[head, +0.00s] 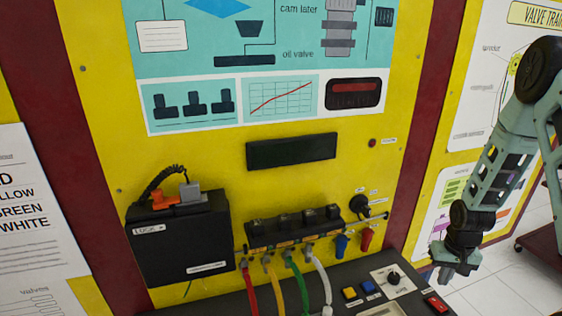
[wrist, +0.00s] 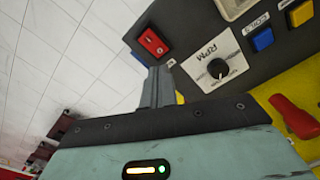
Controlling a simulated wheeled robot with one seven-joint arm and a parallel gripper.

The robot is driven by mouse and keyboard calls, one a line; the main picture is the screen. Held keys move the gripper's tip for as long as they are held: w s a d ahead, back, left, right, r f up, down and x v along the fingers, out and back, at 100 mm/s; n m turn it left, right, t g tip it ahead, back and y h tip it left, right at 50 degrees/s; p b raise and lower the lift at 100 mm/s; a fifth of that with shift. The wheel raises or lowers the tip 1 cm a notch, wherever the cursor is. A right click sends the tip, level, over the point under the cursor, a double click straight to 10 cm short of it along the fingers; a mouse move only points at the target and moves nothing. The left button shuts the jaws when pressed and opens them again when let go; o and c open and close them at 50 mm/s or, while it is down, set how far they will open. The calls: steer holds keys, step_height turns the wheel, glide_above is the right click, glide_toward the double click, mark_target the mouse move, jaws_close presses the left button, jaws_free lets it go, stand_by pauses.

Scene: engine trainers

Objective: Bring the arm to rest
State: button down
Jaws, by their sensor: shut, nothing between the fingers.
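My gripper (head: 445,273) hangs at the right in the head view, pointing down near the right end of the dark control panel (head: 270,296). Its fingers are shut with nothing between them. In the wrist view my gripper (wrist: 157,78) shows its closed fingers close to the panel's edge, with the red rocker switch (wrist: 152,42) and the RPM knob (wrist: 218,68) beyond. My green arm comes down from the upper right in the head view. I cannot tell the exact gap between fingers and panel.
A black box (head: 180,243) with an orange clip sits on the yellow board at left. Coloured cables (head: 291,275) run from a black connector block (head: 293,226). Blue and yellow buttons (head: 349,293) sit on the panel. White tiled floor (head: 505,285) lies open at right.

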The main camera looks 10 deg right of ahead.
steer(key=w+a+r+n+b, duration=0.1)
steer(key=a+r+n+b, duration=0.3)
steer(key=a, duration=0.9)
steer(key=a+r+n+b, duration=0.25)
steer(key=a+r, duration=0.25)
steer(key=a, duration=0.9)
steer(key=s+a+r+n+b, duration=0.2)
steer(key=s+a, duration=0.4)
steer(key=s, duration=0.3)
steer(key=s+a+r+n+b, duration=0.1)
steer(key=s+a+n+b, duration=0.3)
steer(key=s+a, duration=0.3)
steer(key=shift+s+a+r+y, duration=0.3)
steer(key=shift+s+r, duration=0.05)
steer(key=shift+s, duration=0.75)
